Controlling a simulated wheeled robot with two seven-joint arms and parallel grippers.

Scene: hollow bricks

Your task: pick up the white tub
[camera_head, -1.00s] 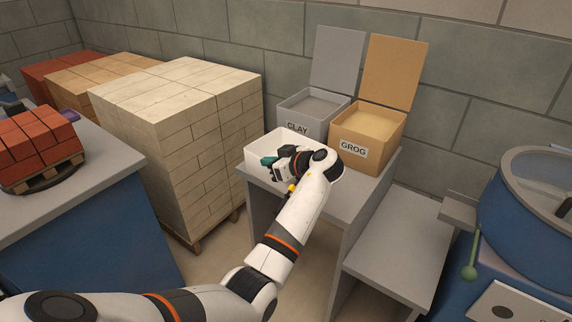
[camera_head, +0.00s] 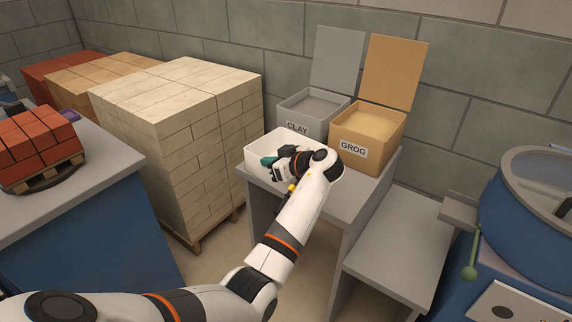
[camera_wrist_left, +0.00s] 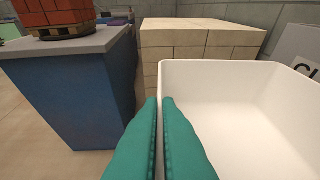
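The white tub (camera_head: 256,160) is an open box on the grey stand, in front of the clay box. In the left wrist view the white tub (camera_wrist_left: 240,85) fills the right half and looks empty inside. The teal fingers of my left gripper (camera_wrist_left: 159,100) are close together on either side of the tub's near-left wall, pinching it. My right gripper is in neither view.
The grey clay box (camera_head: 312,108) and tan grog box (camera_head: 368,132) stand open behind the tub on the grey stand (camera_head: 350,200). A pale brick stack (camera_head: 190,140) is left of it. A blue round vessel (camera_head: 530,215) is at the right.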

